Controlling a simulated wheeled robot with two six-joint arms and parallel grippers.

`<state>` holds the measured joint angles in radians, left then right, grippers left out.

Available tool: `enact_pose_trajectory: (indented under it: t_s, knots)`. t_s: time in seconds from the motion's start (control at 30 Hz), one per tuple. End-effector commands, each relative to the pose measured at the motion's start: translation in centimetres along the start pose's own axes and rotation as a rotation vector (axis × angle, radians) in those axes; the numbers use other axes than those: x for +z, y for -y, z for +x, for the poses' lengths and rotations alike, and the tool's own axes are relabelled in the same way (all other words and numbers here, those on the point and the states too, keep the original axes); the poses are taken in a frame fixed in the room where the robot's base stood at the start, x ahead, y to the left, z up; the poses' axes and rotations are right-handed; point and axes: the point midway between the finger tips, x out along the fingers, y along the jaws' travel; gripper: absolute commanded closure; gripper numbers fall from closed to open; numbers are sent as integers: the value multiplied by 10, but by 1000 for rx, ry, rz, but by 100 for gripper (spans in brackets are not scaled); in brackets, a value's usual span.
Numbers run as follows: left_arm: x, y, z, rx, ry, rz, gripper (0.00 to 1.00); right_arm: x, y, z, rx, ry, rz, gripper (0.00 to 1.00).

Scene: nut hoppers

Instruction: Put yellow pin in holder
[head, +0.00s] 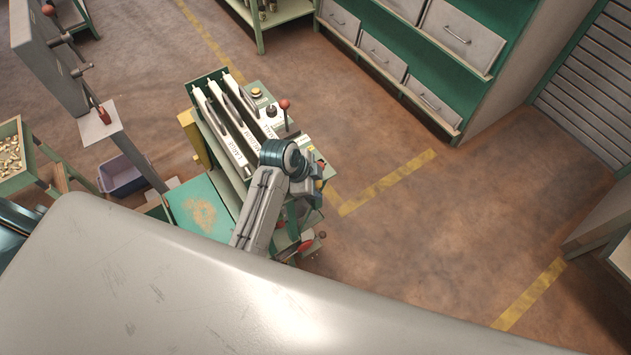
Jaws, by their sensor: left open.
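My left arm reaches over the hopper machine (224,172), and my left gripper (314,186) is at the machine's right side, small and partly hidden by my wrist. The gripper is open. A small yellow part shows close to the gripper, but I cannot tell whether it is the yellow pin. I cannot make out the holder for certain. My right gripper is not in view.
White labelled hopper rails (232,125) and a red-knobbed lever (285,104) stand on the machine. A purple bin (122,177) and a tray of brass parts (12,155) are left. A drawer cabinet (440,50) stands behind. Floor at right is clear.

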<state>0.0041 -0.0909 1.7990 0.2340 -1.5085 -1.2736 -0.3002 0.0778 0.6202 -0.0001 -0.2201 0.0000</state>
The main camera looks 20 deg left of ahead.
Motion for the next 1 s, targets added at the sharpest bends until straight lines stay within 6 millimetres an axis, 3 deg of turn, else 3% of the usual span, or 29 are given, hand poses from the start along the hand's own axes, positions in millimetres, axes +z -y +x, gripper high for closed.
enact_pose_trajectory:
  t_s: [0.47,0.8,1.0]
  knots:
    - [-1,5,-13,-17,-1,4,46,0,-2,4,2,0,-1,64]
    - [0,2,-77,-14,0,4,46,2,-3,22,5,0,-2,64]
    - [-1,1,-102,-7,-1,3,46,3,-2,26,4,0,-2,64]
